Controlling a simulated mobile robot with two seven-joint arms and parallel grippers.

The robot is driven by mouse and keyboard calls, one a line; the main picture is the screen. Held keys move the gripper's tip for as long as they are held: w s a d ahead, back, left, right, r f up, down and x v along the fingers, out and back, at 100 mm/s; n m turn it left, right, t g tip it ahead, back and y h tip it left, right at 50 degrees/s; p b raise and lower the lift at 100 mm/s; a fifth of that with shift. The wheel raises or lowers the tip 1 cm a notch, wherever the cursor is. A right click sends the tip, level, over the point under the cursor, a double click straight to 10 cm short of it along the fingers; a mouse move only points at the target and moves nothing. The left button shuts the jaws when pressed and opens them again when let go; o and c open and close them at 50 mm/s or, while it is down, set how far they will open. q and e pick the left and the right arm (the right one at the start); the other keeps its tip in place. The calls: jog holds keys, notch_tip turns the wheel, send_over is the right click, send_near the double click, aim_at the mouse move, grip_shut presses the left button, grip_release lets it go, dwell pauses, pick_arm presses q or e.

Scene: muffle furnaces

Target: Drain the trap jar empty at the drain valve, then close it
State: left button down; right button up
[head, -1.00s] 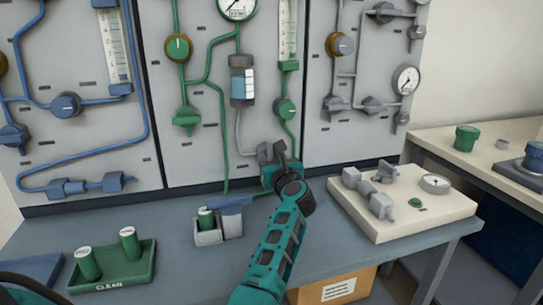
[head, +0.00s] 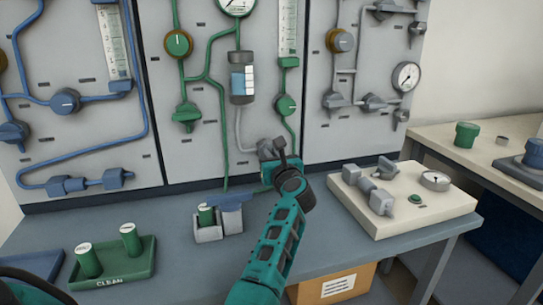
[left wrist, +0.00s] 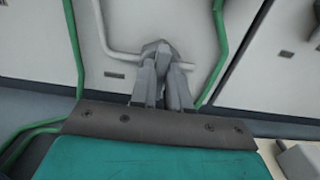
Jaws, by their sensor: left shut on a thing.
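The trap jar (head: 242,78) is the grey-capped cylinder on the middle panel, with pale blue and white in its window. I cannot tell exactly how much liquid it holds. A grey tube runs from it down to the grey drain valve (head: 267,147), low on the panel. My left gripper (head: 272,158) reaches up to this valve and is shut on its handle. In the left wrist view, the two grey fingers (left wrist: 162,84) close around the handle, below the valve body (left wrist: 158,48). The fingers hide most of the handle. My right gripper is not in view.
Green tubes (head: 225,130) run close on both sides of the valve. A small holder (head: 208,235) with a green vial stands on the bench left of my arm. A green tray (head: 125,277) is further left. A beige valve block (head: 440,213) lies to the right.

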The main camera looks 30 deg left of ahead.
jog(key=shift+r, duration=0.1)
pick_arm(q)
jog(key=m+p, duration=0.4)
jog(key=m, duration=0.1)
jog(key=shift+w+d+r+p, duration=0.1)
jog(key=shift+w+r+p, duration=0.1)
jog(key=shift+p, duration=0.2)
jog(key=m+p, duration=0.2)
jog(key=m, duration=0.1)
jog(key=shift+f+m, duration=0.1)
jog(key=shift+m, duration=0.3)
jog(key=shift+w+d+f+m+p, duration=0.1)
jog(key=shift+f+m+p, duration=0.1)
jog(key=shift+m+p, duration=1.6)
jog(key=shift+f+m+p, duration=0.15)
jog(key=shift+m+p, duration=0.6)
jog(key=shift+m, duration=1.95)
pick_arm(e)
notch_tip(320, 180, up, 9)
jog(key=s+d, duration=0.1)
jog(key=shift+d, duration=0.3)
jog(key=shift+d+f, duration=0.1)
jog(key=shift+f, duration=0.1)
